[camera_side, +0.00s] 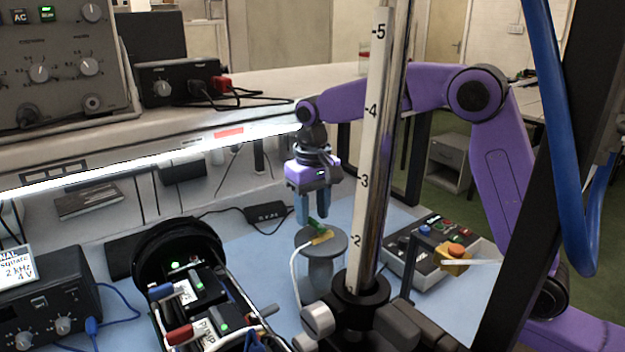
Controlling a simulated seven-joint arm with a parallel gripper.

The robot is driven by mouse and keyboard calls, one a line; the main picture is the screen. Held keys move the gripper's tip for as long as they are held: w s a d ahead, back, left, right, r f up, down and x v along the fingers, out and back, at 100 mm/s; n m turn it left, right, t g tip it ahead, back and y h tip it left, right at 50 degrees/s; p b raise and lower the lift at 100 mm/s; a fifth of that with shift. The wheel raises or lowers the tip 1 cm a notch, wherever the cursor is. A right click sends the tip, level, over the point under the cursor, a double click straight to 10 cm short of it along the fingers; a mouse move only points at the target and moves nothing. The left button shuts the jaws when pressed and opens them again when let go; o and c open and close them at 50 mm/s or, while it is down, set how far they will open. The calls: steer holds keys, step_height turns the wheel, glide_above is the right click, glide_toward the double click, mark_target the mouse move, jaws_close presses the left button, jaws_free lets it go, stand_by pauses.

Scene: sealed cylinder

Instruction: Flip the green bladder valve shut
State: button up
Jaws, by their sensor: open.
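The green valve (317,226) is a small green handle next to a yellowish fitting (321,237). Both sit on the round grey top of a stand (310,247), and a white tube runs down from the fitting on the left. Which way the handle is turned is too small to tell. My gripper (313,218) points down just above the handle, with its blue fingers apart. The fingertips are close to the handle; I cannot tell whether they touch it.
A tall metal post with a numbered scale (370,145) stands in front, just right of the valve. A control box (430,245) with an orange button is at the right. A black cylindrical device (180,255) with cables is at the left.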

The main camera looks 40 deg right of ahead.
mark_target(313, 222)
step_height(313, 222, up, 17)
stand_by(0.7)
stand_by(0.4)
steer(key=s+a+f+n, duration=0.2)
steer(key=s+f+n, duration=0.25)
steer(key=s, duration=0.35)
steer(key=s+d+f+n, duration=0.2)
steer(key=s+d+f, duration=0.2)
steer(key=s, duration=0.5)
steer(key=s+d+f+n, duration=0.3)
steer(key=s+f, duration=0.3)
steer(key=s, duration=0.3)
steer(key=s+d+f+n, duration=0.3)
steer(key=s+d+f, duration=0.2)
steer(key=s, duration=0.4)
steer(key=shift+f, duration=0.55)
steer(key=shift+d, duration=0.1)
